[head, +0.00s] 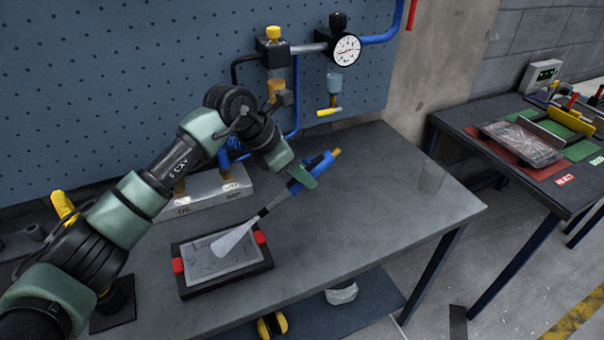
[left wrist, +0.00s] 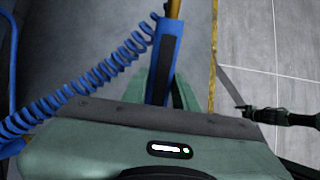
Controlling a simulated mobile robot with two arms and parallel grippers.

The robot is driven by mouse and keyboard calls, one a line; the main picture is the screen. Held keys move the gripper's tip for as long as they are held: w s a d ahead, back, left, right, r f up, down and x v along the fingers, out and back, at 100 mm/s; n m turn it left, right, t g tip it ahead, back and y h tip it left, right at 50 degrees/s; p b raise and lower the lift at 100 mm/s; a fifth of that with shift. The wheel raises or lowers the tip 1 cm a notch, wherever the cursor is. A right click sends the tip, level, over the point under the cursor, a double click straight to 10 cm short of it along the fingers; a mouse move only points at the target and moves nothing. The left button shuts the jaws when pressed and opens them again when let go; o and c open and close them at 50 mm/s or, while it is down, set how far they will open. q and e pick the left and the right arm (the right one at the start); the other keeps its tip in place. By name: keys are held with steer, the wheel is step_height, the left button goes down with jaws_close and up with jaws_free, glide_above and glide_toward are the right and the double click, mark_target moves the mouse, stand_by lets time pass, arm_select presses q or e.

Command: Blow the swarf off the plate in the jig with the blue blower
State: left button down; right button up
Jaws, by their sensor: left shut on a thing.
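My left gripper (head: 300,180) is shut on the blue blower (head: 320,163), above the bench and to the right of the jig. The blower is tilted, its dark nozzle pointing down and left. A pale, see-through cone (head: 234,238) spreads from the nozzle tip onto the plate. The grey plate (head: 204,262) lies in the black jig (head: 225,284) between two red clamps. Faint marks show on the plate; I cannot tell swarf clearly. The left wrist view shows the blower's blue body (left wrist: 168,45) between the fingers. There, my right arm seems to show at the right edge, too small to read.
A blue coiled hose (left wrist: 75,95) runs from the blower. A grey block marked OIL (head: 190,205) stands behind the jig. A regulator with a gauge (head: 347,50) hangs on the pegboard.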

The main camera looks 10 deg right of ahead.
mark_target(287, 191)
arm_select(q)
steer(key=shift+s+a+f+p, duration=0.25)
steer(key=shift+a+f, duration=0.25)
steer(key=shift+a, duration=0.15)
steer(key=shift+s+a+f+p, duration=0.1)
steer(key=shift+s+a+f, duration=0.3)
steer(key=shift+a, duration=0.3)
steer(key=shift+s+a+f+p, duration=0.15)
steer(key=shift+a+f+p, duration=0.05)
steer(key=shift+a+f, duration=0.4)
stand_by(1.3)
steer(key=shift+w, duration=0.15)
steer(key=c, duration=1.6)
jaws_free()
steer(key=shift+r, duration=0.1)
jaws_close()
stand_by(0.4)
